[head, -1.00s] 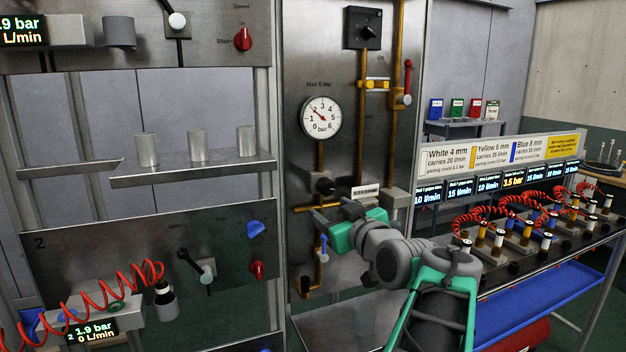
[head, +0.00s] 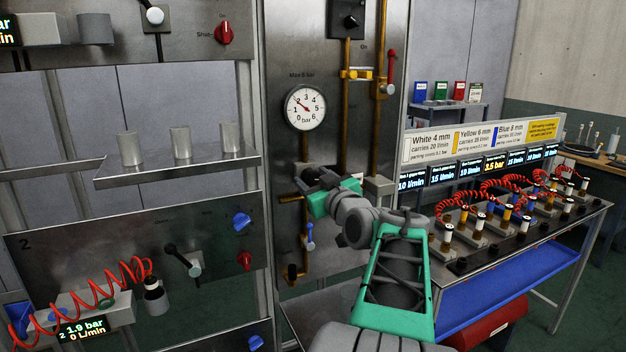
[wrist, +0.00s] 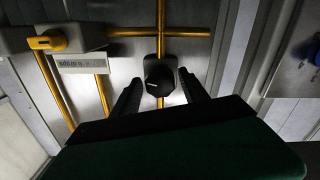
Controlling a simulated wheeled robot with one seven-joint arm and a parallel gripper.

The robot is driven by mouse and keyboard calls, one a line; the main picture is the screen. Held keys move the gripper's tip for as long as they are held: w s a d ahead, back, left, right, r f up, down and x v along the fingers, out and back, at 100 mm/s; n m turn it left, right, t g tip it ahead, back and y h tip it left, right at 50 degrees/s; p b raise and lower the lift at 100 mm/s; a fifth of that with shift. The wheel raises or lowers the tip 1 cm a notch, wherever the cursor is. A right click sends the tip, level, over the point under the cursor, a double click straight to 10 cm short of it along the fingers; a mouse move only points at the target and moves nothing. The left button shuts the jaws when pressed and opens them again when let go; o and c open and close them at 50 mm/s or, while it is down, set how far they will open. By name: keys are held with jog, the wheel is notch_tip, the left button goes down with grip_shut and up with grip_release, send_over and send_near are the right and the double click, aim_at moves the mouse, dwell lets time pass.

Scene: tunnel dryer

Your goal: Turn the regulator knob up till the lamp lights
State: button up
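A black regulator knob (wrist: 158,78) sits on the yellow piping in the wrist view, ahead of my gripper. My gripper (wrist: 160,86) is open, with one dark finger on either side of the knob; I cannot tell if they touch it. In the head view my gripper (head: 314,180) is at the steel panel below the gauge and largely hides the knob. The round white pressure gauge (head: 304,108), marked in bar, has its red needle toward the upper left. I cannot pick out a lamp in either view.
Yellow pipes (head: 345,120) run down the panel, with a red-handled valve (head: 390,70) at upper right and a blue-handled valve (head: 310,237) below my gripper. A grey labelled box (wrist: 80,62) is left of the knob in the wrist view. A bench with red coiled hoses (head: 510,190) stands at right.

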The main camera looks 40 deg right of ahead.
grip_shut()
jog(key=shift+f+m+b, duration=0.2)
jog(key=shift+m+b, duration=0.1)
jog(key=shift+b, duration=0.25)
jog(key=shift+r+m+b, duration=0.2)
jog(key=shift+m+b, duration=0.25)
jog(key=shift+m, duration=0.65)
jog(key=shift+o, duration=1)
grip_release()
